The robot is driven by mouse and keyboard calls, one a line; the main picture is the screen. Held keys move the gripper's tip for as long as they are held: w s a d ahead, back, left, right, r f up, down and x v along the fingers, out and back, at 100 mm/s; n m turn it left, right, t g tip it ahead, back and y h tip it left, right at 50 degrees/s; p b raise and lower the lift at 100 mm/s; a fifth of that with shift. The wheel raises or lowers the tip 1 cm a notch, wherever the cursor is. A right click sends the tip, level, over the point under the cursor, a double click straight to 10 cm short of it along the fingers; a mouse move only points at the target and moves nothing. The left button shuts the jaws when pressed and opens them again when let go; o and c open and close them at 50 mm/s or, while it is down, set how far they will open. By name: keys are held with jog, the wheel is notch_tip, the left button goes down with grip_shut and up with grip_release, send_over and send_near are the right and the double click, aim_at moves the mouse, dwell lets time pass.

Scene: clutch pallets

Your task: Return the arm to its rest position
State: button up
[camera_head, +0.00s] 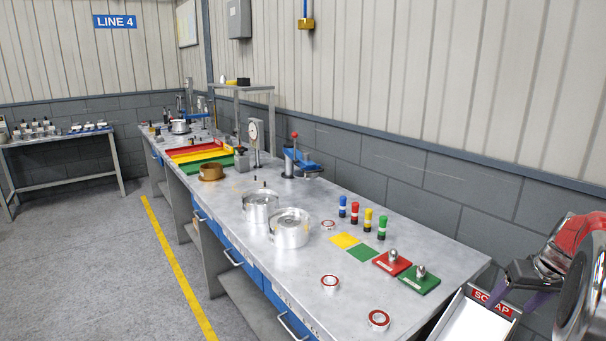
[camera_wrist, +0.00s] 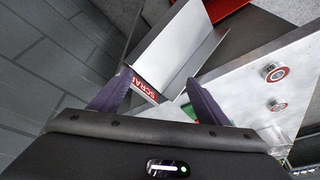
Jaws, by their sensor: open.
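My gripper (camera_head: 506,287) is at the right edge of the head view, beside the near end of the workbench and over the scrap bin (camera_head: 472,325). In the wrist view its two dark purple fingers (camera_wrist: 157,95) stand apart, with nothing held between them. Past the fingers lies the white scrap bin (camera_wrist: 185,45) with its red SCRAP label (camera_wrist: 146,88). My arm bends in from the right of the head view, and most of it is out of frame.
A press with a red knob (camera_head: 294,155) stands farther back. A block wall runs behind; open floor (camera_head: 100,270) lies left.

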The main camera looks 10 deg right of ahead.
jog(key=s+a+r+n, duration=0.1)
jog(key=s+a, duration=0.4)
jog(key=a, duration=0.9)
jog(key=s+a+r+n+t, duration=0.1)
jog(key=s+a+r, duration=0.2)
jog(key=a, duration=1.2)
jog(key=s+a+r+n, duration=0.1)
jog(key=s+a+r, duration=0.1)
jog(key=s+a, duration=0.6)
jog(key=a, duration=0.6)
jog(key=shift+s+a+r+n+t, duration=0.15)
jog(key=shift+s+n+t, duration=0.15)
jog(key=shift+s, duration=0.05)
